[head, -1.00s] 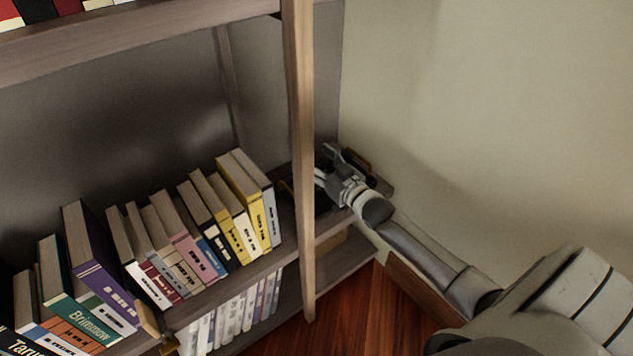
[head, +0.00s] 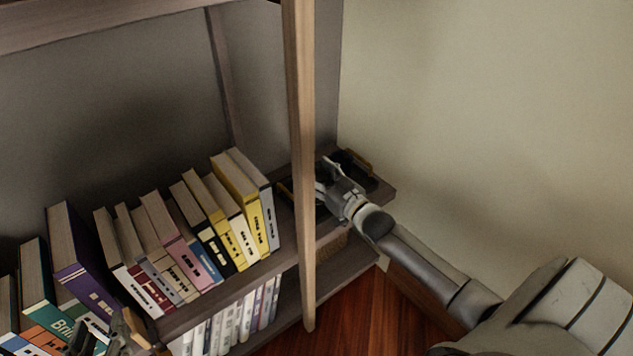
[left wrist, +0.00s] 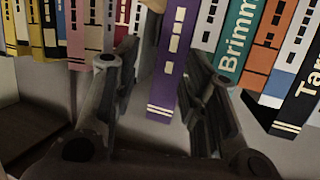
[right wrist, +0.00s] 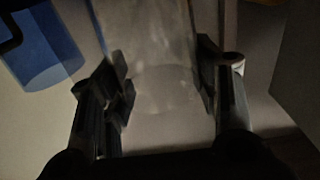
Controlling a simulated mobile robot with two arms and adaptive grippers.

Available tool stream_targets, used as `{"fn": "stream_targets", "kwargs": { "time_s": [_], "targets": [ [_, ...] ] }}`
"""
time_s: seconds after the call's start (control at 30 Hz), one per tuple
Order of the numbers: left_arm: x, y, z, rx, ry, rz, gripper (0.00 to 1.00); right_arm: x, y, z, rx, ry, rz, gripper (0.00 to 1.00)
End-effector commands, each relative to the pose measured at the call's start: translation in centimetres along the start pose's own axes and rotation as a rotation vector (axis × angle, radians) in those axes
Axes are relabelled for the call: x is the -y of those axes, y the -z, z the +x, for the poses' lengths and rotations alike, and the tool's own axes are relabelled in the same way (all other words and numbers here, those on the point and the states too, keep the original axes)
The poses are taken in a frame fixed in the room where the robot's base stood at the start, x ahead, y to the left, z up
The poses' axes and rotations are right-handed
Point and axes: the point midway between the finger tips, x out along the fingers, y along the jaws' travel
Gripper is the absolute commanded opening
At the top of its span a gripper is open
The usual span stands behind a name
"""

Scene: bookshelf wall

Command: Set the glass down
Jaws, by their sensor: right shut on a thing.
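The clear glass (right wrist: 158,88) is between the two fingers of my right gripper (right wrist: 168,85) in the right wrist view, which is shut on it. The view is dim, and I cannot tell whether its base touches a surface. In the head view my right gripper (head: 325,174) is over the shelf at the right end, behind the wooden post, and the glass cannot be made out there. My left gripper (left wrist: 155,62) is open and empty, its fingers apart in front of the purple book (left wrist: 172,85).
A dark tray with gold handles (head: 358,163) lies on the shelf around my right gripper. A blue object (right wrist: 45,50) stands left of the glass. The wooden post (head: 300,150) is close to my right gripper. Books (head: 185,240) fill the shelf's left part.

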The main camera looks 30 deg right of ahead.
Motion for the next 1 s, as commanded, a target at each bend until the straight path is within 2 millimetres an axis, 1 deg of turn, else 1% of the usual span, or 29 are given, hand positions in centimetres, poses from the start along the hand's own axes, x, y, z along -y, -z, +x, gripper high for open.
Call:
{"fn": "stream_targets", "kwargs": {
  "time_s": [0.03, 0.2, 0.3, 0.37, 0.5, 0.87, 0.9, 1.0],
  "targets": [
    [-0.2, 0.8, 0.2, -0.055, -0.004, -0.001, 0.40, 0.0, -0.4, -0.1, -0.002, 0.000, 0.000, 0.13],
    [-0.7, 4.3, 0.2, -0.237, -0.015, -0.003, 0.40, -0.1, -1.2, -0.2, -0.002, 0.000, 0.000, 0.13],
    [-0.8, 5.8, -0.1, -0.316, -0.019, -0.004, 0.40, -0.1, -1.4, -0.3, -0.002, 0.000, 0.000, 0.13],
    [-0.9, 6.4, -0.2, -0.347, -0.021, -0.005, 0.40, -0.1, -1.5, -0.3, -0.002, 0.000, 0.000, 0.13],
    [-1.0, 7.0, -0.4, -0.377, -0.022, -0.006, 0.40, -0.1, -1.5, -0.3, -0.003, 0.000, 0.000, 0.13],
    [-1.0, 7.3, -0.5, -0.396, -0.023, -0.006, 0.40, -0.1, -1.8, -0.3, -0.002, 0.001, 0.000, 0.13],
    [-1.0, 7.5, -0.6, -0.401, -0.023, -0.006, 0.40, 0.0, -1.9, -0.3, -0.001, 0.001, 0.000, 0.60],
    [-1.0, 7.5, -0.6, -0.400, -0.023, -0.006, 0.40, 0.0, -1.9, -0.3, 0.000, 0.001, 0.000, 0.73]
  ]
}}
